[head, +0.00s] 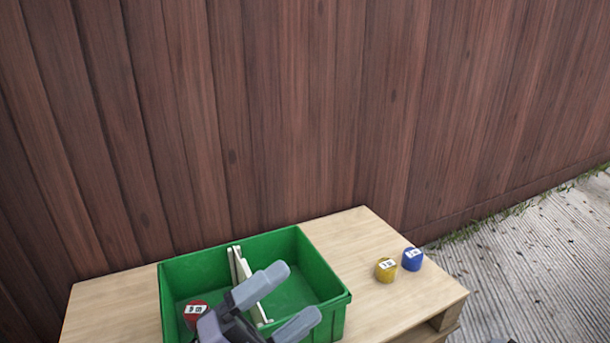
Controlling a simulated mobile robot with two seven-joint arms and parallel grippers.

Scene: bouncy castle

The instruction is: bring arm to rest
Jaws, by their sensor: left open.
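My left gripper (292,297) is at the bottom of the head view, in front of and over the green crate (322,274). Its two grey fingers are spread apart with nothing between them. My gripper hides part of the divider and of the crate's front.
The crate stands on a pale wooden table (356,231). A yellow cylinder (386,271) and a blue cylinder (413,260) stand to its right, near the table's right edge. A brown plank wall (290,110) rises behind. Bare grey paving (540,270) lies to the right.

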